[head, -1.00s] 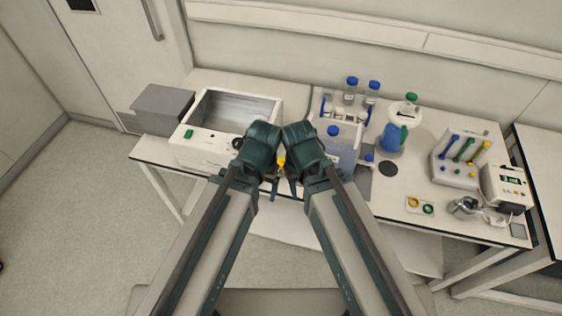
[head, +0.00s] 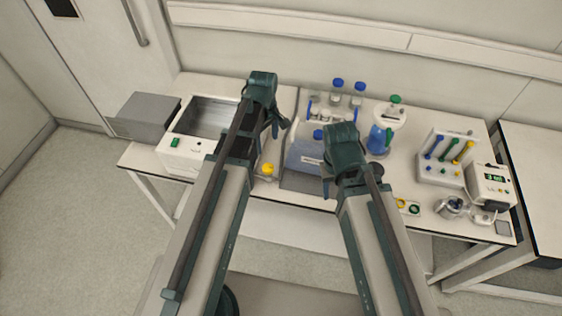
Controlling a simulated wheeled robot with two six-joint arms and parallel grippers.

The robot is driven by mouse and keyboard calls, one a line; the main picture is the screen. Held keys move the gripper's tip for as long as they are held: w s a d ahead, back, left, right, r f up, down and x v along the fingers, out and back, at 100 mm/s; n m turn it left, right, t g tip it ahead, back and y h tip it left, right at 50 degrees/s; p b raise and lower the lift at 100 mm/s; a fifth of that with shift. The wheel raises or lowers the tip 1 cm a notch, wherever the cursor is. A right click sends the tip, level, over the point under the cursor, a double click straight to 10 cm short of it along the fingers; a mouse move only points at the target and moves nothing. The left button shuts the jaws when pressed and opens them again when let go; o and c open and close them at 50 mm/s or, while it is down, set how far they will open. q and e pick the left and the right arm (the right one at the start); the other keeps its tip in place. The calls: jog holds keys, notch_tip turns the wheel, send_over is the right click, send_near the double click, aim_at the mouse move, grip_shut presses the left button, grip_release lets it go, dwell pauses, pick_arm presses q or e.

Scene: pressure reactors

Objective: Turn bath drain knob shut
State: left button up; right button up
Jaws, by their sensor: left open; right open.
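The bath (head: 190,140) is a white box with an open metal basin and a green switch on its front, at the left of the bench. A yellow knob (head: 267,169) sits low by the bath's right front corner, near the bench edge; I take it as the drain knob, and its turn angle is too small to read. My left gripper (head: 276,126) is open and empty, above and behind the yellow knob, apart from it. My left arm hides the bath's right front. My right gripper (head: 326,186) is open and empty, right of the knob, before a bluish container.
The bluish container (head: 303,157) and capped bottles (head: 337,92) stand mid-bench. A blue-filled vessel (head: 380,135), a rack of coloured-handled tools (head: 440,165) and a white meter (head: 488,185) stand to the right. A grey box (head: 143,115) stands left of the bath.

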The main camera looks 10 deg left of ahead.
aim_at(268, 167)
pick_arm(q)
jog(key=shift+f+b, duration=6.95)
jog(key=shift+f, duration=0.05)
jog(key=shift+r, duration=0.1)
jog(key=shift+c, duration=0.2)
grip_shut()
